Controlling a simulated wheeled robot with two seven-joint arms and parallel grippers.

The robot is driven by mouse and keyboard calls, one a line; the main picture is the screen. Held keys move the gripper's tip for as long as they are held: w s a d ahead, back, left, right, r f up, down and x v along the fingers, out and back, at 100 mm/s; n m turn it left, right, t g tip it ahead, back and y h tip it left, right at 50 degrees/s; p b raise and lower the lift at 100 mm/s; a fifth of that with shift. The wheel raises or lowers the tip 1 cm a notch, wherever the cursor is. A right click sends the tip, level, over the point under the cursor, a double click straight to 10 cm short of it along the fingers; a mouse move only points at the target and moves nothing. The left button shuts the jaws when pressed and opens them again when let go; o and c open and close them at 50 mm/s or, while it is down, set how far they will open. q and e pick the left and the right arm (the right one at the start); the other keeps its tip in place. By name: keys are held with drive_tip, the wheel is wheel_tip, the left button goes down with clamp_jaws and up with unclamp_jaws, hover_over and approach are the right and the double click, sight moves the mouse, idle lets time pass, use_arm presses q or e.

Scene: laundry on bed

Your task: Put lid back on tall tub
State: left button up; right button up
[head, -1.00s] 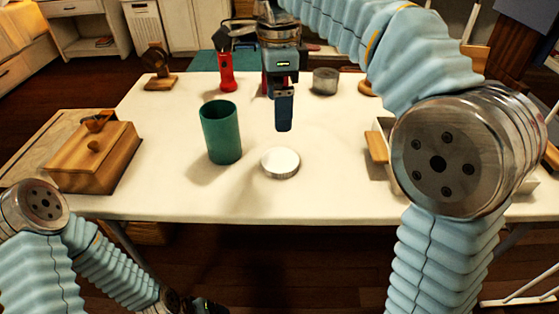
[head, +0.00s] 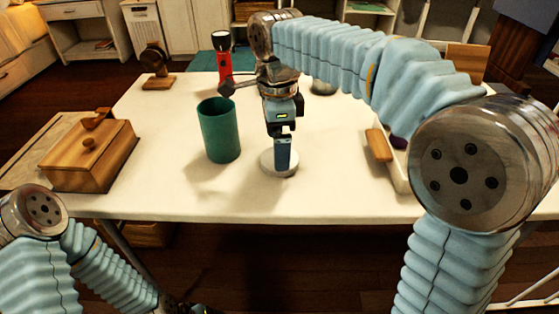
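The tall tub (head: 220,131) is a green open cylinder standing upright near the middle of the table. The white round lid (head: 267,166) lies on the table just right of the tub. My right gripper (head: 283,168) points down directly over the lid and partly covers it. I cannot tell whether its fingers touch the lid or how far apart they are. My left gripper (head: 185,304) is low at the bottom edge of the view, below the table's front edge, dark and mostly cut off.
A wooden box (head: 90,158) stands at the left of the table. A red flashlight (head: 223,62) and a wooden stand (head: 157,65) are at the back. A white tray (head: 399,170) with a wooden handle is at right. The front of the table is clear.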

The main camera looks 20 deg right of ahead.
drive_tip(key=shift+f, duration=1.55)
drive_tip(key=c, duration=0.9)
drive_tip(key=shift+c, duration=0.2)
drive_tip(key=shift+r, duration=0.15)
drive_tip(key=shift+r, duration=0.6)
drive_tip(key=s+a+r, duration=0.2)
drive_tip(key=s+r, duration=0.9)
drive_tip(key=s, duration=0.2)
drive_tip(key=shift+s+a+r+b, duration=0.3)
drive_tip(key=shift+s+a, duration=0.1)
